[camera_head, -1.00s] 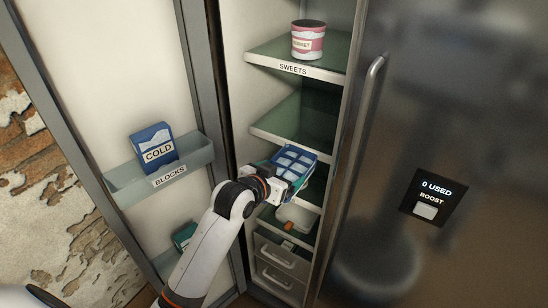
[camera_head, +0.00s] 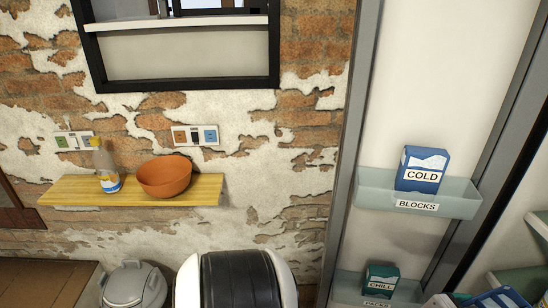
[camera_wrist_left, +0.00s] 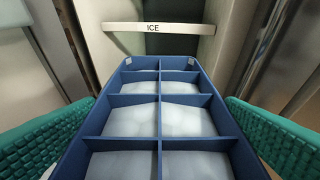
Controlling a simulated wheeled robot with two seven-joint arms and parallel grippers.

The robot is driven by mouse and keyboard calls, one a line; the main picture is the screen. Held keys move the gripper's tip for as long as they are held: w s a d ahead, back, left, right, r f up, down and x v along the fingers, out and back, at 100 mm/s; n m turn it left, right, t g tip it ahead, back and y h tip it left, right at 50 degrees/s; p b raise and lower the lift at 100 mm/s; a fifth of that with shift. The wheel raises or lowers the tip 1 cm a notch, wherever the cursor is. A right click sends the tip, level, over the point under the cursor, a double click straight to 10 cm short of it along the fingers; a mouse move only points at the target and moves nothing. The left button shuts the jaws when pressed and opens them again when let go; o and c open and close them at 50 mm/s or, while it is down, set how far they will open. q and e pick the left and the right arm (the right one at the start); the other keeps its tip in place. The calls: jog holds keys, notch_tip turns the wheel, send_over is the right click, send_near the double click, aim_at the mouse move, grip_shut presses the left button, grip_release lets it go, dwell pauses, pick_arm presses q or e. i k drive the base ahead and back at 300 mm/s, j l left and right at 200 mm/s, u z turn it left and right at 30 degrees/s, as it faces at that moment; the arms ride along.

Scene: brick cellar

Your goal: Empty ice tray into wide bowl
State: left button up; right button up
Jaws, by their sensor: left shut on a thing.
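The blue ice tray (camera_wrist_left: 160,88) fills the middle of the left wrist view, with whitish ice in its compartments. My left gripper (camera_wrist_left: 160,104) is shut on it, a teal finger pad along each side. The tray looks about level, in front of a shelf label reading ICE. In the head view only part of the tray (camera_head: 500,298) shows at the bottom right corner. The wide bowl (camera_head: 165,177) is terracotta-coloured and stands upright on a wooden wall shelf (camera_head: 75,190), far left of the tray. My right gripper is not in view.
A bottle (camera_head: 105,168) stands on the wooden shelf left of the bowl. The open fridge door has a BLOCKS bin (camera_head: 460,198) with a COLD box (camera_head: 422,170) and a lower bin with a CHILL box (camera_head: 380,279). A grey lidded bin (camera_head: 133,287) stands below the shelf.

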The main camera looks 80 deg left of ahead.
aim_at(164, 177)
jog(key=j+u, duration=0.1)
jog(key=u, duration=1.9)
jog(key=i+j, duration=0.15)
jog(key=j, duration=0.2)
jog(key=i+j, duration=0.35)
jog(key=j, duration=0.3)
